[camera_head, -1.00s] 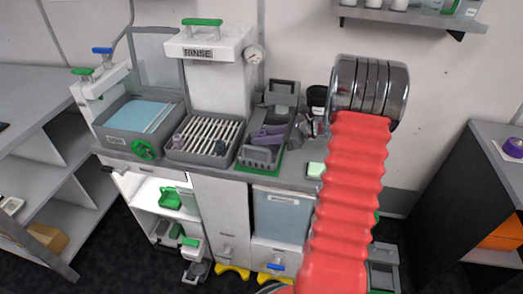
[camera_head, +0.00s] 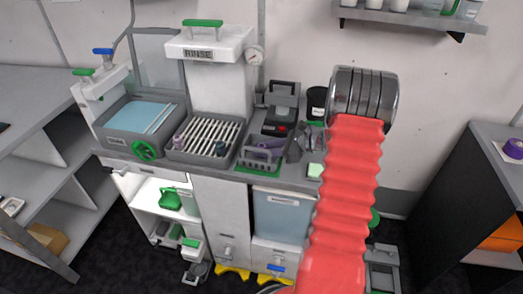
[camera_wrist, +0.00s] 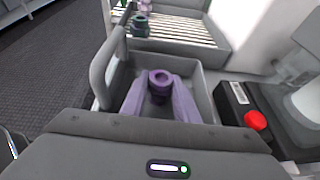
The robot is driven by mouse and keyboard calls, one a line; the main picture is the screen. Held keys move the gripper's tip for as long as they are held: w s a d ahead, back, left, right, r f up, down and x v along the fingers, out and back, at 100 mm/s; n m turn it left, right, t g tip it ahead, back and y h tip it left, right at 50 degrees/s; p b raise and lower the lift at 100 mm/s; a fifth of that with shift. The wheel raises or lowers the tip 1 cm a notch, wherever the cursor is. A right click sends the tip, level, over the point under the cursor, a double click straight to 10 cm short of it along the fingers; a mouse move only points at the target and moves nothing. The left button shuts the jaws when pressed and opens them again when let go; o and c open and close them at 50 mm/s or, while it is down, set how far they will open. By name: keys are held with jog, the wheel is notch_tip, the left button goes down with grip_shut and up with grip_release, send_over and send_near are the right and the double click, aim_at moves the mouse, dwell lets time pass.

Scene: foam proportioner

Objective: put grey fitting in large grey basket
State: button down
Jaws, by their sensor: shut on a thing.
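My gripper (camera_head: 264,150) has two purple fingers, shut on a round, hollow-topped fitting that looks purple-grey (camera_wrist: 160,80) in the wrist view. The grey basket (camera_head: 257,159) stands on a green mat on the counter; its raised handle and walls (camera_wrist: 204,95) surround the fingers and fitting in the wrist view. The fitting is at or inside the basket opening. I cannot tell whether it touches the basket floor. In the head view the fitting is hidden by the fingers and the basket.
A slatted grey rack (camera_head: 205,140) left of the basket carries a purple fitting (camera_head: 180,141) and a dark green fitting (camera_head: 221,148). A black box with a red button (camera_wrist: 245,112) stands close to the basket's right.

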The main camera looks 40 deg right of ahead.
jog(key=c, duration=1.3)
grip_release()
jog(key=shift+f, duration=0.1)
jog(key=shift+s+d+r, duration=0.15)
jog(key=shift+r, duration=0.05)
jog(key=v, duration=1.1)
jog(key=shift+s+d+r, duration=0.1)
jog(key=shift+s+d, duration=0.1)
jog(key=shift+s, duration=0.05)
